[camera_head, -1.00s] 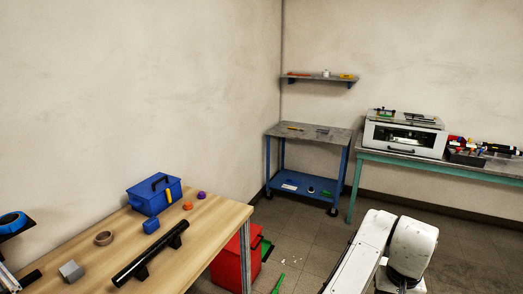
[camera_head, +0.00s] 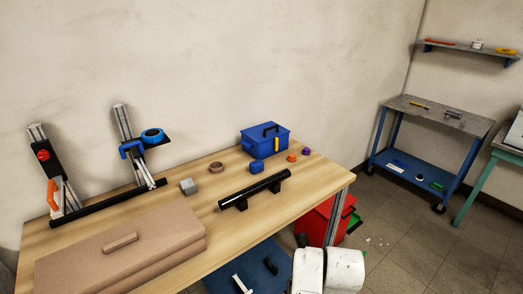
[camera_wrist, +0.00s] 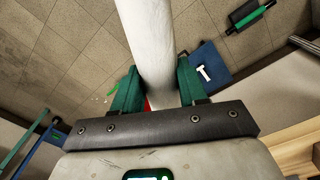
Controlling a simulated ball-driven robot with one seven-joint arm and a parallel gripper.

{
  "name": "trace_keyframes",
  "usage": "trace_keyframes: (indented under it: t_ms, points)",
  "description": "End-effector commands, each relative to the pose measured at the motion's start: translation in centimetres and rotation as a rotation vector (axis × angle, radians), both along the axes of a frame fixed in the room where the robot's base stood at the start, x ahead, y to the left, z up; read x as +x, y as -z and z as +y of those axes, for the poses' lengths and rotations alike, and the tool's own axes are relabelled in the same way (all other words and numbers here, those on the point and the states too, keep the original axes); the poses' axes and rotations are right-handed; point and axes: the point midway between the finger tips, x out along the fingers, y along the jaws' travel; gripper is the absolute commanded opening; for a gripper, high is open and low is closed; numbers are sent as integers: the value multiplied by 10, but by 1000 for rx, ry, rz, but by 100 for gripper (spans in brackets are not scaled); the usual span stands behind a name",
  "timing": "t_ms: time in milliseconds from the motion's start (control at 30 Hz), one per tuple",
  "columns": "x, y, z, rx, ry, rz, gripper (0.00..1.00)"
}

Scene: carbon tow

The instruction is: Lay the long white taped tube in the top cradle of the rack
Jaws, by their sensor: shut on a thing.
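The long white tube (camera_wrist: 150,35) runs up and out of the top of the wrist view. My gripper (camera_wrist: 160,88) is shut on it, with one green finger on each side. The tube's far end and any tape on it are out of view, and the head view does not show the tube. The rack (camera_head: 122,122) stands at the left of the wooden table in the head view. It has two leaning silver uprights with dark brackets and a black bar along the base. I cannot clearly make out which part is the top cradle.
A blue cart (camera_head: 425,165) stands farther right.

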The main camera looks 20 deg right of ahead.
Motion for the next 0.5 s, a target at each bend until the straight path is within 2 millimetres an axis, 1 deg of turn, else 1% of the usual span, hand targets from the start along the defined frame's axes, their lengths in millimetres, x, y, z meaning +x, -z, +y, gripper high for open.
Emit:
trace_keyframes:
  t_ms: [33, 100, 200, 333, 500]
  points:
    - [1, 7, 15, -1, -42, 1, 0]
    - [2, 13, 30, 2, -81, 3, 0]
    - [3, 19, 44, 5, -117, 2, 0]
    - [5, 20, 48, 4, -131, 2, 0]
    - [16, 13, 40, 3, -120, 3, 0]
